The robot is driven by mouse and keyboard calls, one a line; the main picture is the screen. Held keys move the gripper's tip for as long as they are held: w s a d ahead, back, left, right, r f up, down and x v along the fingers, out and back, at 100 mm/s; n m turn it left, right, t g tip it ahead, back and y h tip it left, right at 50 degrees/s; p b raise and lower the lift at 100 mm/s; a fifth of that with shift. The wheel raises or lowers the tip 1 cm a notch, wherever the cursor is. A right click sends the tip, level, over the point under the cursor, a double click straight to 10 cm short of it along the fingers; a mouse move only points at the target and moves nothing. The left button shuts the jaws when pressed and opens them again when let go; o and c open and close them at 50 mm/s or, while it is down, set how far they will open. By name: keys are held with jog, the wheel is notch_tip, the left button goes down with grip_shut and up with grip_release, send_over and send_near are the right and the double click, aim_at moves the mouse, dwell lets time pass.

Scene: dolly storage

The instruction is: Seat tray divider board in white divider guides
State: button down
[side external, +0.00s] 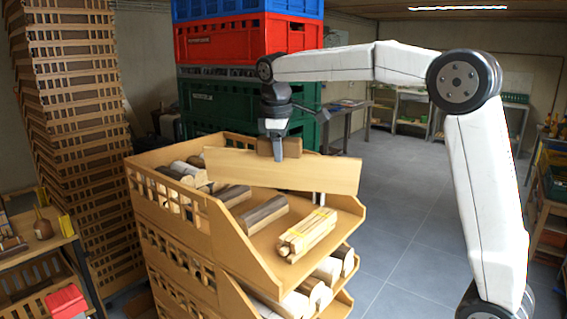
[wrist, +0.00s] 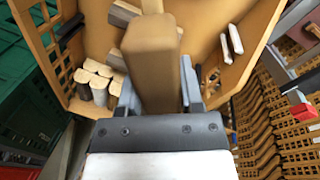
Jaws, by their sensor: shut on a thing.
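The tan divider board (side external: 262,171) hangs lengthwise above the top wooden tray (side external: 262,268), tilted slightly down to the right. My gripper (side external: 278,150) is shut on the brown grip at the board's upper edge. In the wrist view, my gripper (wrist: 160,95) closes around a tan block (wrist: 150,60) of the held piece, which covers the middle of the tray. Two white divider guides (wrist: 231,42) show on the tray wall, to the right of the board and apart from it. In the side view, a white guide (side external: 319,198) shows just below the board's right part.
Dark and pale wooden blocks (side external: 264,214) and a tied bundle of sticks (side external: 306,234) lie in the tray. Red and green crates (side external: 225,42) stand close behind. A leaning stack of brown trays (side external: 75,90) is at left. Open floor lies to the right.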

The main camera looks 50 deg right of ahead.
jog(key=w+d+r+n+y, duration=0.1)
jog(key=w+d+r+n, duration=0.2)
jog(key=n, duration=0.9)
jog(key=shift+d+g+y, duration=0.3)
jog(key=shift+d+g, duration=0.1)
jog(key=shift+d, duration=0.55)
jog(key=shift+r, duration=0.1)
jog(key=shift+f, duration=2.8)
notch_tip(320, 180, down, 9)
dwell(2.5)
